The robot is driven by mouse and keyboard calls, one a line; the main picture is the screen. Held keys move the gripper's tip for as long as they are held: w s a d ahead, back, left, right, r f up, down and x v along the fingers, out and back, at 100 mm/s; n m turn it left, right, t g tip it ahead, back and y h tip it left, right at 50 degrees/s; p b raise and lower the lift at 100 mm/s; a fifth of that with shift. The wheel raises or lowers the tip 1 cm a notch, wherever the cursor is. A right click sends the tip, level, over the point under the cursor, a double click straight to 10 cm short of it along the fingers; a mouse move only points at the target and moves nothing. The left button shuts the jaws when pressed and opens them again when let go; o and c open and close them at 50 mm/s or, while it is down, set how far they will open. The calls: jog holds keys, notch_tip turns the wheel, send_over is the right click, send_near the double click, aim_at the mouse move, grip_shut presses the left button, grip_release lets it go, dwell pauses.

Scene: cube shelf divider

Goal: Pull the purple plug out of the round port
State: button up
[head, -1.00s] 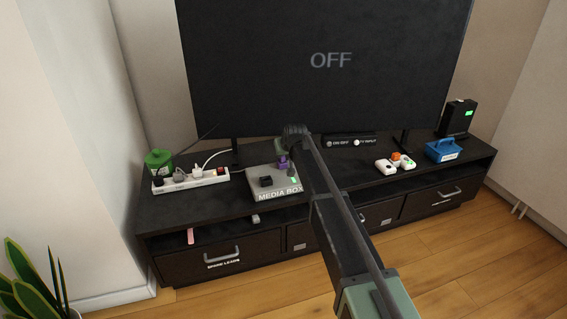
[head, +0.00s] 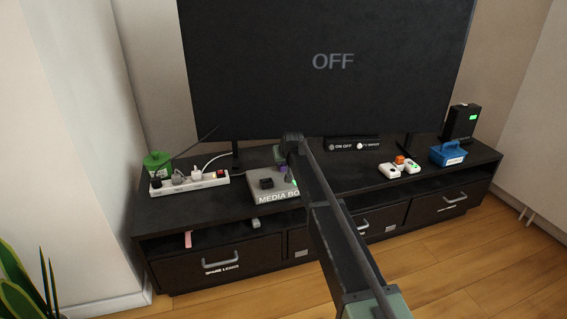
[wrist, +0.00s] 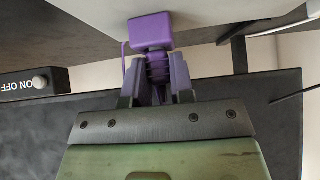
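The purple plug (wrist: 152,31) has a blocky head and a ribbed neck. In the wrist view its head is up against the pale media box (wrist: 175,8), and the round port is hidden. In the head view the plug (head: 283,169) is a small purple patch at the back of the grey media box (head: 272,196), partly covered by my arm. In the head view my gripper (head: 281,158) is mostly hidden behind my wrist.
A white power strip (head: 205,184) with several plugs and a green container (head: 157,163) stand left of the box. A large TV (head: 325,65) rises behind. A white controller (head: 398,170), a blue basket (head: 447,155) and a black box (head: 461,122) are on the right.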

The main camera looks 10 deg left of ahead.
jog(key=shift+d, duration=0.1)
grip_shut()
jog(key=shift+w+r, duration=0.1)
jog(key=shift+r, duration=0.05)
jog(key=shift+r+p, duration=0.4)
jog(key=shift+p, duration=0.25)
notch_tip(320, 180, up, 4)
jog(key=p, duration=0.4)
jog(key=shift+r, duration=0.15)
